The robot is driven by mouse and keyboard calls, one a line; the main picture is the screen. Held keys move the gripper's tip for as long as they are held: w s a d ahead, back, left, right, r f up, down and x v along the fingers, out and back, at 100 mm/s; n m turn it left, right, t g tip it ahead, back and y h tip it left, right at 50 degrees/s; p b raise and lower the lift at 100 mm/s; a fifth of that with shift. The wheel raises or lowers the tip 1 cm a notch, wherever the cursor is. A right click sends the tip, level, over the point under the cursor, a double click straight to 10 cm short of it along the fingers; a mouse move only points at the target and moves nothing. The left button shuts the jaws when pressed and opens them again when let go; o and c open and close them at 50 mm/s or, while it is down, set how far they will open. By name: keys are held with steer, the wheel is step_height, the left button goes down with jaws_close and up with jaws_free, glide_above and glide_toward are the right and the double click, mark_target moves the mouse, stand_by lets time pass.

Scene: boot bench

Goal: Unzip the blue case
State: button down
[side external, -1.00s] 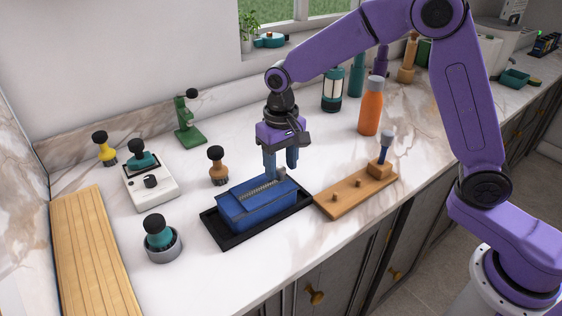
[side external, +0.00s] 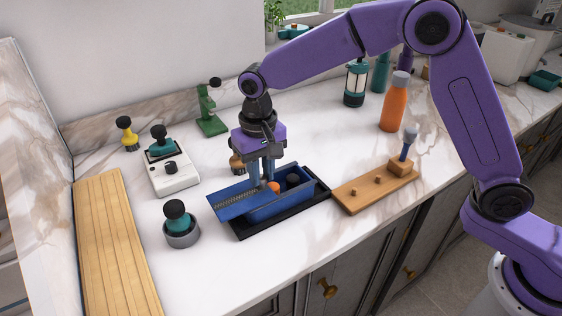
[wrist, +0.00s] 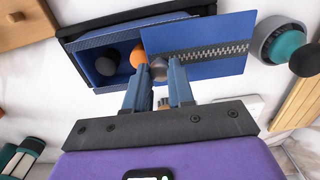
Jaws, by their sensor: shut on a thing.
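The blue case (side external: 285,205) sits in a black tray (side external: 318,200). Its right part is open and shows an orange round thing (side external: 273,188) and a dark round thing (side external: 292,179) inside. Its blue top flap (side external: 240,207), with the zipper teeth (wrist: 213,52) along it, covers the left part and juts past the left side. My gripper (side external: 262,184) points down over the case's middle. In the wrist view, its fingers (wrist: 159,78) are shut on the small grey zipper pull (wrist: 158,70) at the right end of the teeth in the side view.
A teal-handled tool in a grey round holder (side external: 182,236) stands left of the case. A wooden board with pegs (side external: 375,188) lies to the right. A white device (side external: 170,175), a green stand (side external: 210,112) and an orange bottle (side external: 393,103) stand farther back.

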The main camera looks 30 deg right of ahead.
steer(key=shift+a, duration=0.25)
steer(key=c, duration=0.9)
jaws_free()
steer(key=shift+c, duration=0.2)
steer(key=shift+r, duration=0.1)
step_height(320, 180, up, 17)
steer(key=shift+r, duration=0.15)
steer(key=shift+s+d, duration=0.1)
steer(key=shift+d, duration=0.05)
steer(key=s+d+f+n, duration=0.4)
steer(key=s+d, duration=0.3)
steer(key=s, duration=0.3)
steer(key=s+d+f+n, duration=0.4)
steer(key=s+d, duration=0.4)
steer(key=s, duration=0.2)
steer(key=s+d+f+n, duration=0.4)
steer(key=s+d, duration=0.4)
steer(key=s, duration=0.2)
steer(key=shift+d+f+n, duration=0.25)
steer(key=shift+f+n, duration=0.05)
steer(key=shift+f, duration=0.5)
